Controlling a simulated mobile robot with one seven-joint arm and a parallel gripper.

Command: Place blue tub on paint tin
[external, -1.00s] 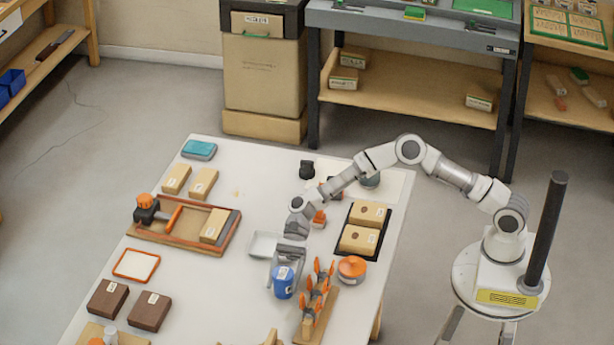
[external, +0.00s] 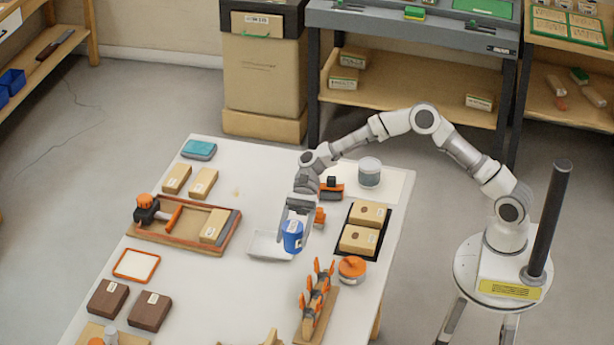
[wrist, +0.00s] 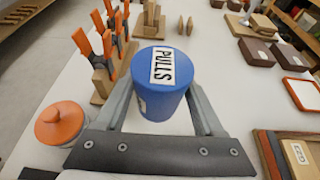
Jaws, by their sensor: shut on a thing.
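The blue tub (external: 292,236) has a white label, which reads PULLS on its top in the wrist view (wrist: 160,88). My gripper (external: 295,222) is shut on the tub, with one finger on each side. It holds the tub upright or nearly so, above the white table. A grey cylindrical tin with a pale lid (external: 369,173), which looks like the paint tin, stands upright at the table's back right. It is apart from my gripper, further back and to the right. The tin does not show in the wrist view.
A white tray (external: 262,246) lies just left of the tub. A black tray with two tan boxes (external: 346,247) lies to the right. An orange-lidded pot (external: 352,270) and a wooden rack of orange clamps (external: 316,308) stand in front. An orange and black item (external: 331,191) sits beside the tin.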

